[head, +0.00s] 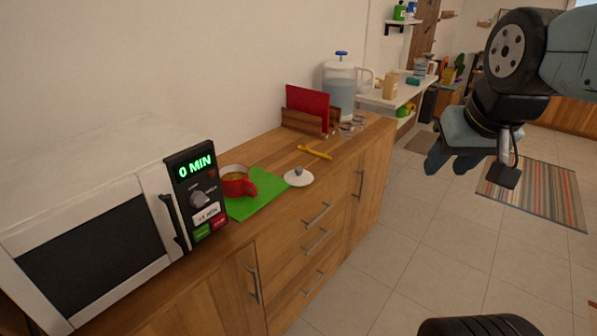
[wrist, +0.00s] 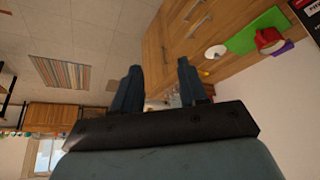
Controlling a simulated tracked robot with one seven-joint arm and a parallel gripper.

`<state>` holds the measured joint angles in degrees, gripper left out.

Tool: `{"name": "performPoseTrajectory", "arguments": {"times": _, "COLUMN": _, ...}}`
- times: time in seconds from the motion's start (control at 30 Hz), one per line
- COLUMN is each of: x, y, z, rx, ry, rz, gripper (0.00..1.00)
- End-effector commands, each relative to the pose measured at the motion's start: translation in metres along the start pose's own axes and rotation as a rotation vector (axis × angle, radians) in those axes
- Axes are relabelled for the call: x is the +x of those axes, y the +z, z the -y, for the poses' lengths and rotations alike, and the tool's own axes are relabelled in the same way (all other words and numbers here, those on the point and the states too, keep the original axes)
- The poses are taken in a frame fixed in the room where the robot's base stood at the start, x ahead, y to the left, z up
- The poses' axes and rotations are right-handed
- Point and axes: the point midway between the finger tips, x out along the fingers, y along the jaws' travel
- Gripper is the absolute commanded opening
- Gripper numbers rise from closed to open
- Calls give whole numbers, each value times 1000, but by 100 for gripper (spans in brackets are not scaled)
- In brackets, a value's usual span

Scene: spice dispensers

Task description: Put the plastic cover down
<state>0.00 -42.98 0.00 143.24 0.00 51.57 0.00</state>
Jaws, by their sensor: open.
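The plastic cover looks to be the white, round lid with a small knob (head: 298,177); it lies on the wooden counter just right of the green mat (head: 262,203). It also shows in the wrist view (wrist: 215,51). A red mug (head: 236,182) with brownish contents stands on the mat, beside the microwave. My gripper (head: 452,166) is raised over the floor, to the right of the counter and well apart from the cover. In the wrist view my gripper (wrist: 158,85) has its two fingers spread with nothing between them.
A white microwave (head: 90,225) reading "0 MIN" fills the left of the counter. A yellow utensil (head: 314,152), a wooden rack with a red board (head: 308,107), glasses and a water dispenser (head: 341,90) stand farther back. The tiled floor right of the counter is clear; a striped rug (head: 536,192) lies beyond.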

Motion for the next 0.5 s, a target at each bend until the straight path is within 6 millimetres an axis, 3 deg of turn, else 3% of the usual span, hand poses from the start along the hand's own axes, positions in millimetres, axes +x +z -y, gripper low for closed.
{"name": "performPoseTrajectory", "arguments": {"times": 0.1, "x": 0, "y": 0, "z": 0, "rx": 0, "ry": 0, "rz": 0, "gripper": 44}}
{"name": "performPoseTrajectory", "arguments": {"times": 0.27, "x": 6, "y": -8, "z": 1, "rx": -5, "ry": -1, "rz": -11, "gripper": 60}}
{"name": "performPoseTrajectory", "arguments": {"times": 0.5, "x": 50, "y": -61, "z": 10, "rx": -38, "ry": -9, "rz": -103, "gripper": 63}}
